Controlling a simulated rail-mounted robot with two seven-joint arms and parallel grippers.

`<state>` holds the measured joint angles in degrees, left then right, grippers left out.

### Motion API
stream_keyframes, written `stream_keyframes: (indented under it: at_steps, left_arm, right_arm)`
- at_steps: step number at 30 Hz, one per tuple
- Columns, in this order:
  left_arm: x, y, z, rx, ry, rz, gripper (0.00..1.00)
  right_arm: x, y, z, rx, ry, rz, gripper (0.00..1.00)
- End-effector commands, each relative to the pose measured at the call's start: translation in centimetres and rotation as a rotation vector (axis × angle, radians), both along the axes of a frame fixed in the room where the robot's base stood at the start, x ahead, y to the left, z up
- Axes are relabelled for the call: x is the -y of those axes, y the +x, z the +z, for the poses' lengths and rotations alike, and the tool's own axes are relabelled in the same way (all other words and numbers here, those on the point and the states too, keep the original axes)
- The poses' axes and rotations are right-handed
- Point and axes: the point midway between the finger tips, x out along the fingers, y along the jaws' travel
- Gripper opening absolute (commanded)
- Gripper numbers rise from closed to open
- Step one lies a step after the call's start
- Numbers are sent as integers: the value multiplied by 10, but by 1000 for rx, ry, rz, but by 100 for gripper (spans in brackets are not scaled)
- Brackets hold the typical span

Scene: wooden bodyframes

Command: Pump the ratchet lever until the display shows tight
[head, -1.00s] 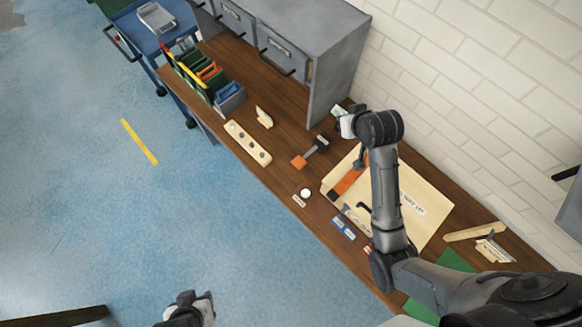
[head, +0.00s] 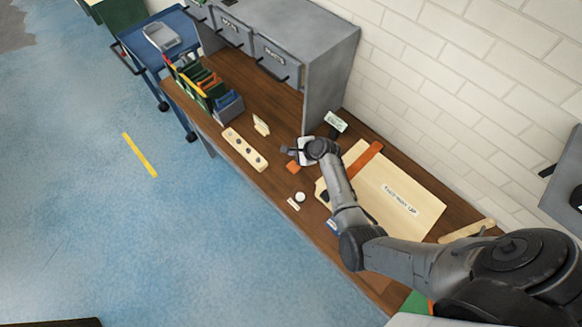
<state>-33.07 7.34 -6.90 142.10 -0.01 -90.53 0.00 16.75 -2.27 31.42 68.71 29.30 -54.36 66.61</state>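The ratchet lever shows its orange end (head: 293,167) on the bench. The rest of the ratchet is hidden under my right gripper. A small display (head: 336,121) with a pale face stands behind it near the cabinet; its text is too small to read. My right gripper (head: 294,152) is over the lever, close to the orange end. I cannot tell whether it touches the lever or whether its fingers are open. An orange strap (head: 365,160) runs over the pale wooden panel (head: 410,190) to the right. My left gripper is out of view.
A pale block with dark holes (head: 244,149), a white round knob (head: 299,197) and open bins (head: 229,104) lie along the bench. A grey cabinet (head: 335,75) stands behind at the left.

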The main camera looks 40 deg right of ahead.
Motion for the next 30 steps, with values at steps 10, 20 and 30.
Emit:
stream_keyframes:
  at_steps: [10,20,30]
  left_arm:
    - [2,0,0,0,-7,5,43]
    - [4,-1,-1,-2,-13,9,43]
    - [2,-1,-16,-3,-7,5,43]
  right_arm:
    - [1,1,0,-23,85,-100,0]
    - [1,1,0,-24,85,-99,0]
    - [1,0,-13,-23,84,-97,0]
